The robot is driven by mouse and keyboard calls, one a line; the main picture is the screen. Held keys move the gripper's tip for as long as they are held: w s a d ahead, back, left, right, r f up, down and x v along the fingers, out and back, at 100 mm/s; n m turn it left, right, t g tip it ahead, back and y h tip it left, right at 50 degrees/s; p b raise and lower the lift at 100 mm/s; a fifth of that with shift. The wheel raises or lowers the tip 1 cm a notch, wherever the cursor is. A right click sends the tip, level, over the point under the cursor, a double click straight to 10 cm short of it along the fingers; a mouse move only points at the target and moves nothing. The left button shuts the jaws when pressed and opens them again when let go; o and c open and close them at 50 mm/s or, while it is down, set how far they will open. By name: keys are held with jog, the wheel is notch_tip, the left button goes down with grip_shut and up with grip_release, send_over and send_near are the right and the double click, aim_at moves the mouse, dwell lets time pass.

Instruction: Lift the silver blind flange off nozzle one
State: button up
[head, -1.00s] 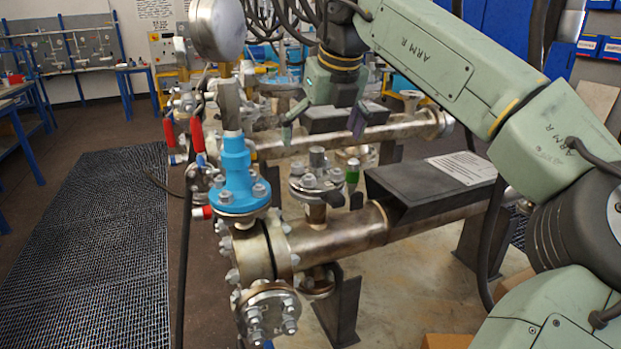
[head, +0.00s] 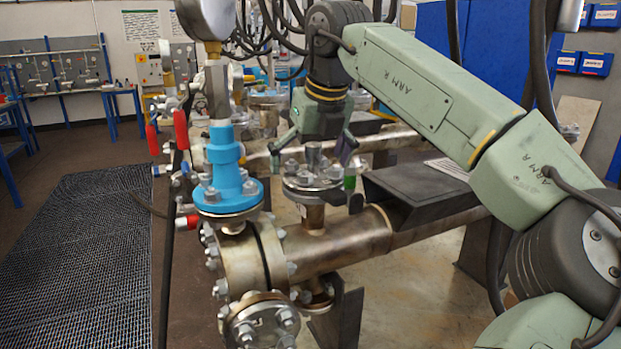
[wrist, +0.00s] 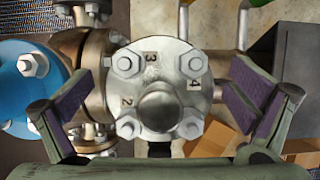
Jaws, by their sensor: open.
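The silver blind flange (head: 312,181) sits flat on an upright nozzle (head: 313,215) of the front brown-metal vessel. In the wrist view the flange (wrist: 150,68) is round, with bolts around its rim, a central knob (wrist: 160,106) and the stamped numbers 2, 3 and 4. My gripper (head: 311,151) is open just above the flange in the head view. In the wrist view its purple-padded fingers (wrist: 160,98) stand apart on either side of the flange and knob, with visible gaps. The flange's near edge is partly hidden by the knob and gripper body.
A blue flanged fitting (head: 224,174) with a gauge above stands close to the left of the flange. A second pipe (head: 392,140) runs behind.

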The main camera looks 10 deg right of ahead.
jog(key=shift+s+a+f, duration=0.1)
jog(key=shift+s, duration=0.05)
jog(key=c, duration=1.5)
jog(key=shift+c, duration=0.2)
jog(key=shift+r, duration=0.2)
